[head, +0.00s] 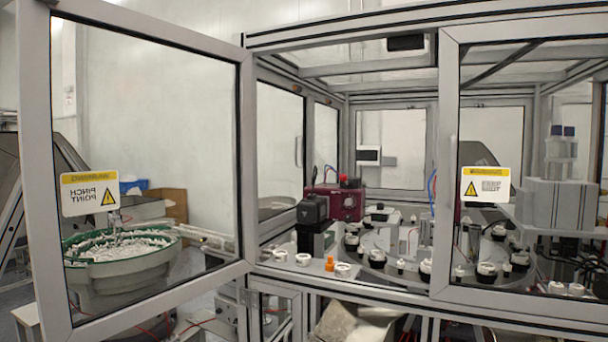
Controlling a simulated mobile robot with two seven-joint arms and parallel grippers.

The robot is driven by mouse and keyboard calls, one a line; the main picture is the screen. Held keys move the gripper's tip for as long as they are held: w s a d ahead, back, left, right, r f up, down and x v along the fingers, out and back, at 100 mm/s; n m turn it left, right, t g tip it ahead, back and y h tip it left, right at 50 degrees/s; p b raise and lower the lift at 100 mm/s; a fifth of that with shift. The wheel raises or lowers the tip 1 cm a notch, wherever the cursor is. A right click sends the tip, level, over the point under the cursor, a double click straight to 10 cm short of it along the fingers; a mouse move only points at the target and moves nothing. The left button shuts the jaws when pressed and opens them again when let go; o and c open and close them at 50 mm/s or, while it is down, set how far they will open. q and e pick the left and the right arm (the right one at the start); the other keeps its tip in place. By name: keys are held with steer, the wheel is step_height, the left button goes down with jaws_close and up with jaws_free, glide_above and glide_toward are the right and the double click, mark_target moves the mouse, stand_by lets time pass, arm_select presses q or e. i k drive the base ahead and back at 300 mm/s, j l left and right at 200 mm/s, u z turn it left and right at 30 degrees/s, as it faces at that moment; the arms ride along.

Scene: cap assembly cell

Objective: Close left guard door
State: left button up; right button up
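The left guard door (245,170) is a grey aluminium frame with a clear pane. It stands open, swung out to the left of the cell front, with its right upright beside the cell's left front post. A yellow and white pinch-point label (90,194) on its pane reads mirrored. The front opening to the right of this door is uncovered, showing the inside of the cell. Neither of my grippers is in view. No handle on the left door can be made out.
The right guard door (447,160) stands across the right part of the cell front. Inside are a rotary table (385,272) with several caps and a dark red unit (347,203). A green-rimmed bowl feeder (120,275) shows through the left door's pane.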

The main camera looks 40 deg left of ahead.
mark_target(87, 192)
steer(key=j+u, duration=0.1)
steer(key=u, duration=0.3)
steer(key=k+j+u, duration=0.1)
steer(key=u, duration=0.3)
steer(key=j+u, duration=0.1)
steer(key=u, duration=0.35)
